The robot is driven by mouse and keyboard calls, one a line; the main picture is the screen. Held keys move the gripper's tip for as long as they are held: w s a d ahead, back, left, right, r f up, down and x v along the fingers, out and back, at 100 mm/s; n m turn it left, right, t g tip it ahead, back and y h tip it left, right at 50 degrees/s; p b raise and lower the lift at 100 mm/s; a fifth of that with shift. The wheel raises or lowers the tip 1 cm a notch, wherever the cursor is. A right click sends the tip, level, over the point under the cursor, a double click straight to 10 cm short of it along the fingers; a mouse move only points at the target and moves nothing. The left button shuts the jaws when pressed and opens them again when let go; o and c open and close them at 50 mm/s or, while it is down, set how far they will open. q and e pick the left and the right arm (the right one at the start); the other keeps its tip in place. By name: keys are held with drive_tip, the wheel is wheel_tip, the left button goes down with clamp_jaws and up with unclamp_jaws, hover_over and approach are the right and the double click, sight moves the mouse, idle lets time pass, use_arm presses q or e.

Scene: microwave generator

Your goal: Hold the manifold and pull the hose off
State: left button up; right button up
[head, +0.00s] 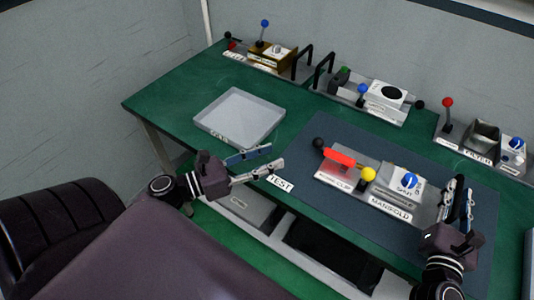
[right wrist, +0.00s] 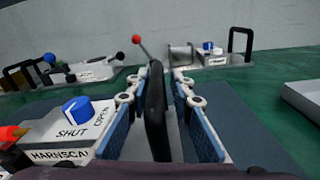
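The manifold (head: 400,180) is a white box with a blue knob marked SHUT on a grey base plate on the dark mat. It also shows in the right wrist view (right wrist: 62,128). A red hose clip (head: 340,157), a black ball (head: 318,143) and a yellow ball (head: 368,174) are left of it. I cannot make out the hose clearly. A black upright handle (right wrist: 156,112) stands at the manifold's right. My right gripper (head: 459,196) is around this handle, fingers open, with gaps on both sides. My left gripper (head: 268,159) is open and empty, left of the clip.
An empty grey tray (head: 240,115) lies at the left of the green table (head: 165,100), with a TEST label (head: 280,183) near the front edge. Lever fixtures (head: 385,98) and a filter unit (head: 482,138) line the back. Bare mat lies behind the manifold.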

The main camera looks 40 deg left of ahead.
use_arm(q)
drive_tip(key=shift+w+d, duration=0.1)
use_arm(e)
drive_tip(key=shift+o, duration=0.9)
drive_tip(key=shift+w+r, duration=0.1)
drive_tip(key=shift+r, duration=0.1)
drive_tip(key=shift+s, duration=0.2)
drive_tip(key=s, duration=1.1)
drive_tip(key=shift+s+d, duration=0.3)
drive_tip(key=shift+s, duration=0.05)
